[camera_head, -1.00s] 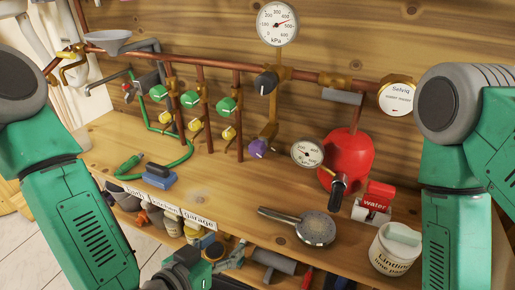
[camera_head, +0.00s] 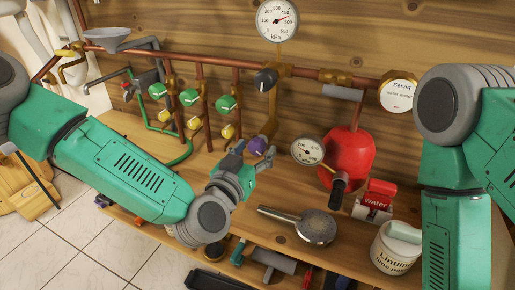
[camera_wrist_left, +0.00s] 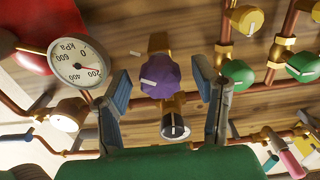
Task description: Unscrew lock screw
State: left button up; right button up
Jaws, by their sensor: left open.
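The likely lock screw is a faceted purple knob (camera_head: 260,146) with a white mark, low on a brass fitting beneath the pipe. My left gripper (camera_head: 246,158) is just in front of it. In the left wrist view the purple knob (camera_wrist_left: 160,77) sits between the two spread fingers of my left gripper (camera_wrist_left: 161,72). Gaps show on both sides, so the fingers appear apart from it. A black knob (camera_wrist_left: 175,126) with a white mark shows beyond it; it also shows in the head view (camera_head: 265,80). My right arm shows at the right, but its gripper is out of frame.
A pressure gauge (camera_head: 307,151) and red tank (camera_head: 352,157) stand right of the knob. Green valves (camera_head: 226,104) and yellow valves (camera_head: 228,131) hang at the left. A shower head (camera_head: 316,228) and white tub (camera_head: 397,250) lie on the bench (camera_head: 285,205).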

pick_arm(q)
jog(key=shift+w+d, duration=0.35)
jog(key=shift+w, duration=0.3)
jog(key=c, duration=1.2)
jog(key=shift+n, duration=0.3)
